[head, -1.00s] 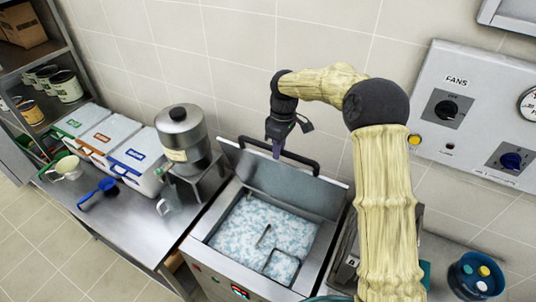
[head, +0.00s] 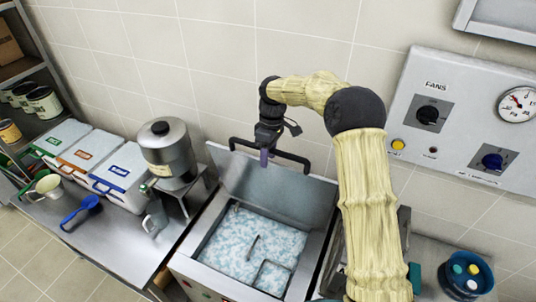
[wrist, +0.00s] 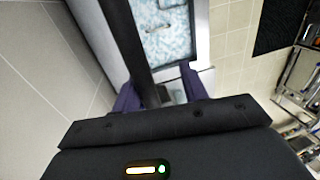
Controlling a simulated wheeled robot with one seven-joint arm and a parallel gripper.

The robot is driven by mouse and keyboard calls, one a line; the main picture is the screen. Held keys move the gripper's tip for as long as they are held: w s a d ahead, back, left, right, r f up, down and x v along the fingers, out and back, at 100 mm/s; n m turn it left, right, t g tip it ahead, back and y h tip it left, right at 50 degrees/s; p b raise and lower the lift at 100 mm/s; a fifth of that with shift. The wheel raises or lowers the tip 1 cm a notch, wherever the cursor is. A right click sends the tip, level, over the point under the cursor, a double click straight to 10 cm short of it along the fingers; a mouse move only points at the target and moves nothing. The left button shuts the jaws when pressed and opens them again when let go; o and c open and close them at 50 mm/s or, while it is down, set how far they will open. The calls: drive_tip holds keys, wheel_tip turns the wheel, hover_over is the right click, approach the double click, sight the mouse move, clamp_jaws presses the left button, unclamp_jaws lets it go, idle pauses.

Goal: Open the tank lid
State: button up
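The tank lid (head: 285,190) stands raised at the back of the tank (head: 186,262), near upright by the tiled wall. Its black bar handle (head: 293,159) runs along the lid's top; the handle also shows in the wrist view (wrist: 122,35). My gripper (head: 264,162) is at the handle from above. In the wrist view, the handle passes between the two purple fingers of my gripper (wrist: 158,92), with a visible gap on the right finger's side. The fingers are apart. The tank opening is uncovered, showing blue-white contents (head: 250,240).
A steel dispenser (head: 168,150) and lidded white bins (head: 125,175) stand on the counter at left, with a blue scoop (head: 82,210). A fans control panel (head: 440,120) is on the wall at right. A blue tub (head: 466,277) sits at lower right.

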drive_tip(key=shift+s+a+r, duration=0.1)
drive_tip(key=shift+a+r, duration=0.1)
drive_tip(key=shift+a, duration=0.05)
drive_tip(key=shift+r, duration=0.1)
drive_tip(key=w+d+r+b, duration=0.1)
drive_tip(key=w+r, duration=0.2)
drive_tip(key=r, duration=1.3)
drive_tip(key=shift+r, duration=0.4)
drive_tip(key=shift+w+d, duration=0.1)
drive_tip(key=shift+d, duration=0.05)
